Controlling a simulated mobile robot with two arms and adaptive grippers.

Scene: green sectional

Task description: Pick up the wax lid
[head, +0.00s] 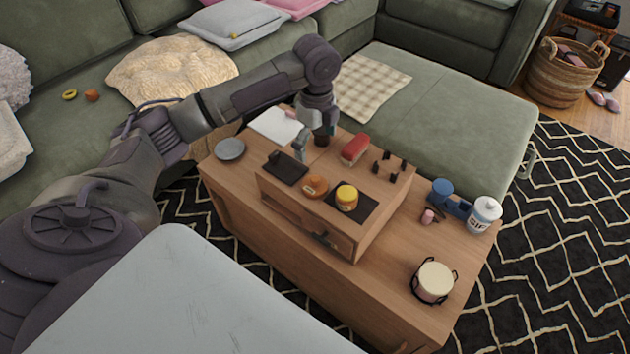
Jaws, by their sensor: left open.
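A small round yellow-topped jar (347,197) stands on a dark mat on top of the wooden drawer box. A flat round orange-brown piece (316,186) lies just left of it. I cannot tell for certain which of these is the wax lid. My left gripper (318,138) points down over the back of the drawer box, behind and apart from both. It is open and seems empty, though its fingers are small and dark here. My right gripper is out of view.
The drawer box (305,222) stands on a wooden coffee table (395,312). A black case (285,167), a red brush-like block (355,149) and several black pegs share its top. A white bottle (484,216) and cream candle (435,281) stand at right. Green sofas surround the back.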

